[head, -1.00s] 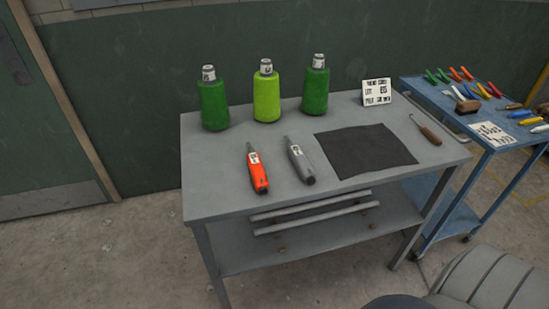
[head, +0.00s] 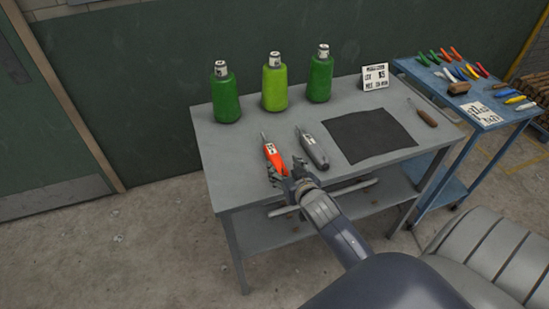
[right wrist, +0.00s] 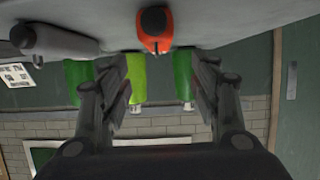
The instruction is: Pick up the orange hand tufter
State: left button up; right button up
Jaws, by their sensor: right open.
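The orange hand tufter (head: 274,158) lies on the grey table (head: 225,180) near its front left, with a thin tip pointing to the back. A grey hand tufter (head: 313,150) lies just right of it. My right gripper (head: 286,173) is at the table's front edge, close to the orange tufter's near end and partly in front of it. In the right wrist view the gripper (right wrist: 160,88) is open, its fingers apart and empty, and the orange tufter (right wrist: 155,28) shows end-on at the top middle, beyond the fingers. My left gripper is not in view.
Several green yarn cones (head: 274,85) stand along the table's back. A dark mat (head: 368,136), a small sign (head: 375,78) and a wooden-handled tool (head: 424,114) are on the right. A blue cart (head: 440,85) with coloured tools stands beside the table.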

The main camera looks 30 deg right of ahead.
aim_at(275, 157)
jog(key=x, duration=0.3)
jog(key=shift+w, duration=0.15)
jog(key=shift+w+d+f, duration=0.15)
jog(key=shift+w+f, duration=0.1)
jog(key=shift+w, duration=0.05)
jog(key=shift+w+d+f+p, duration=0.15)
jog(key=shift+w+p, duration=0.4)
jog(key=shift+p, duration=0.05)
jog(key=shift+f+p+x, duration=0.2)
jog(key=shift+p+x, duration=0.15)
jog(key=shift+x, duration=1.55)
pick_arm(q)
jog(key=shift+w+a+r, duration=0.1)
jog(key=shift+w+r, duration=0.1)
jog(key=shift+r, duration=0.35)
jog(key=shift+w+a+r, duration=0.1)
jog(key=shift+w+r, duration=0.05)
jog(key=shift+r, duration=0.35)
pick_arm(e)
jog(key=shift+s, duration=0.1)
jog(key=shift+c, duration=0.3)
grip_shut()
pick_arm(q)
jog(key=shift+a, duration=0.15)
pick_arm(e)
jog(key=shift+r, duration=0.1)
